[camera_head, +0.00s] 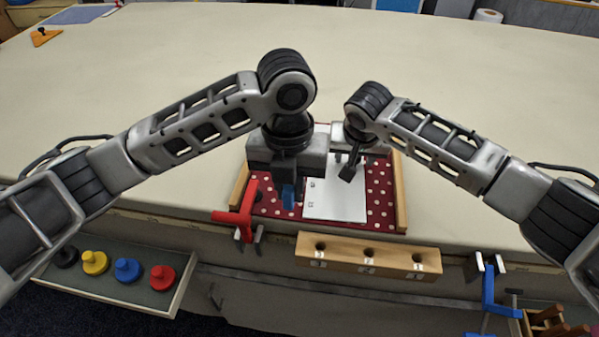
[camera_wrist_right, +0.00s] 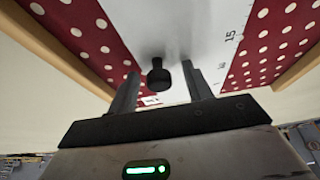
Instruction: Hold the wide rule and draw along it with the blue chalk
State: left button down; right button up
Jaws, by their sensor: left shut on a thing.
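The wide rule (camera_head: 336,203) is a white plate with printed numbers, lying on a red polka-dot cloth; it also shows in the right wrist view (camera_wrist_right: 207,32). A dark knob (camera_wrist_right: 158,76) stands up from it. My right gripper (camera_head: 350,167) is over the rule. In the right wrist view its two fingers (camera_wrist_right: 157,82) are apart, one on each side of the knob, with gaps showing. My left gripper (camera_head: 286,180) is shut on a blue piece, which I take as the blue chalk (camera_head: 288,197), left of the rule. Its tip is too small to judge.
Wooden rails (camera_head: 399,190) flank the cloth. A wooden block with holes (camera_head: 368,258) sits at the table's front edge, between a red clamp (camera_head: 240,217) and a blue clamp (camera_head: 489,289). A tray (camera_head: 110,297) of coloured knobbed pieces is lower left.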

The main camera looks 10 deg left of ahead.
jog(key=v, duration=1.2)
